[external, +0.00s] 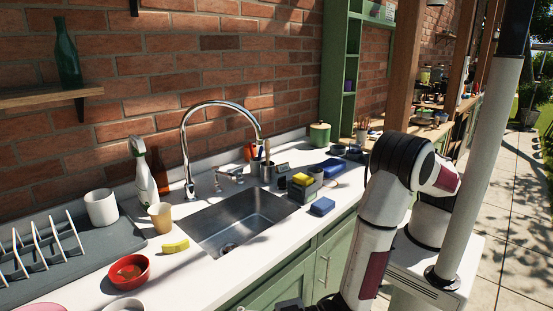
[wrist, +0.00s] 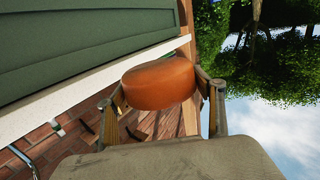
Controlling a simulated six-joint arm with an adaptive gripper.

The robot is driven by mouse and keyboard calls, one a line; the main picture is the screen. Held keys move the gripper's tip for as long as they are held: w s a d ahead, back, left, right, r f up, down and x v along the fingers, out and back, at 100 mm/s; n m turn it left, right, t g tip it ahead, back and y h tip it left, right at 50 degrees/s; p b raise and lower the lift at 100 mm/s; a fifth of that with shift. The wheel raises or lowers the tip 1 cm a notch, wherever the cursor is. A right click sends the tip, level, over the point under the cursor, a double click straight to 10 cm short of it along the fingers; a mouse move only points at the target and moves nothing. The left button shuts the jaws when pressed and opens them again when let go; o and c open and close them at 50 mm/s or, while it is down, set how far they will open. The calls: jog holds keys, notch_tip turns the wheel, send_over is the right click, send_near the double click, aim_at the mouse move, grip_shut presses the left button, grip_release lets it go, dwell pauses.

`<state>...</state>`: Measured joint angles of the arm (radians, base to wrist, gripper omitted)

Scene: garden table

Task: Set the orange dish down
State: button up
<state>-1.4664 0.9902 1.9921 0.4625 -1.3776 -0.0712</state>
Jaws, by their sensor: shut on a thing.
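The orange dish (wrist: 158,82) sits between the two fingers of my gripper (wrist: 162,97) in the wrist view, with its rounded side showing. My gripper is shut on it, one finger at each side. The dish is in the air, apart from any surface that I can make out. The external view does not show the dish; there my arm bends down at the right and a dark part of my gripper (external: 290,304) shows at the bottom edge, mostly cut off.
The white counter holds a sink (external: 240,222), a red bowl (external: 128,271), a yellow sponge (external: 175,245), a beige cup (external: 160,217), a white cup (external: 101,207) and a dish rack (external: 42,250). A blue sponge (external: 321,206) and a caddy (external: 303,190) stand right of the sink.

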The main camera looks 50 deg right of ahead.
jog(key=shift+s+d+f, duration=0.15)
jog(key=shift+s+f, duration=0.1)
jog(key=shift+f, duration=0.25)
jog(key=shift+s+d+f, duration=0.1)
jog(key=shift+s+f, duration=0.15)
jog(key=shift+f, duration=0.25)
jog(key=shift+s+d+f+n+g, duration=0.2)
jog(key=shift+s+n+g, duration=0.1)
jog(key=shift+g, duration=0.1)
jog(key=shift+w+d+r+y, duration=0.1)
jog(key=shift+d+r+y, duration=0.15)
jog(key=shift+r, duration=0.3)
jog(key=shift+w+d+r+g, duration=0.15)
jog(key=shift+w+d+r, duration=0.05)
jog(key=shift+r, duration=0.25)
jog(key=shift+w+d+r+g, duration=0.15)
jog(key=shift+w+r, duration=0.05)
jog(key=shift+r, duration=0.2)
jog(key=w+d+r+m+t+h, duration=0.1)
jog(key=w+d+r+t, duration=0.1)
jog(key=w+d+r, duration=0.4)
jog(key=w+d+r+m+t+h, duration=0.1)
jog(key=w+d+r, duration=0.5)
jog(key=d+r, duration=0.9)
jog(key=w+d+r+m+t+h, duration=0.2)
jog(key=w+d+r, duration=0.4)
jog(key=d+r, duration=0.5)
notch_tip(320, 180, up, 10)
jog(key=shift+f+t, duration=0.25)
jog(key=shift+t, duration=0.05)
